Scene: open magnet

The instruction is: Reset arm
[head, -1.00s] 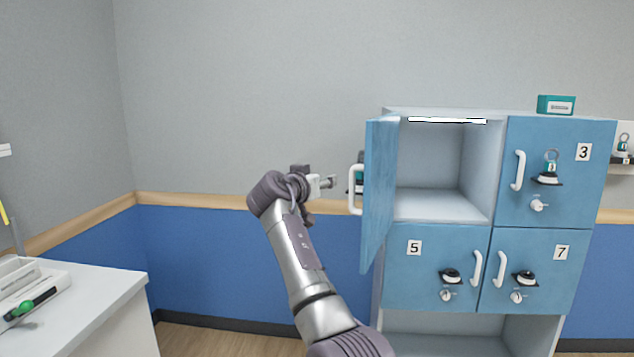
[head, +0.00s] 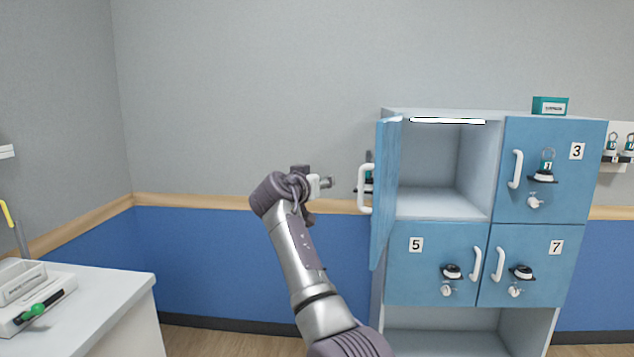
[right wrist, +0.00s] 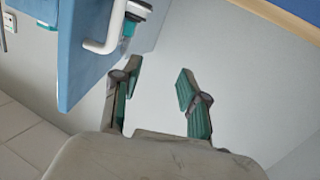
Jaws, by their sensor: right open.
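My right gripper (head: 326,183) is raised in front of the grey wall, to the left of the open locker door. In the right wrist view its two green-padded fingers (right wrist: 158,80) are spread apart with nothing between them. The open blue locker door (head: 382,200) swings out toward me, with its white handle (head: 364,188) on the left side. That handle also shows in the right wrist view (right wrist: 108,38), beyond and left of the fingers, apart from them. The opened compartment (head: 430,160) looks empty. My left gripper is not in view.
Closed doors 3 (head: 552,200), 5 (head: 432,285) and 7 (head: 540,288) carry handles and dark-based fittings. A teal box (head: 550,106) sits on top of the locker. A white table (head: 115,288) stands at left. The wall between is clear.

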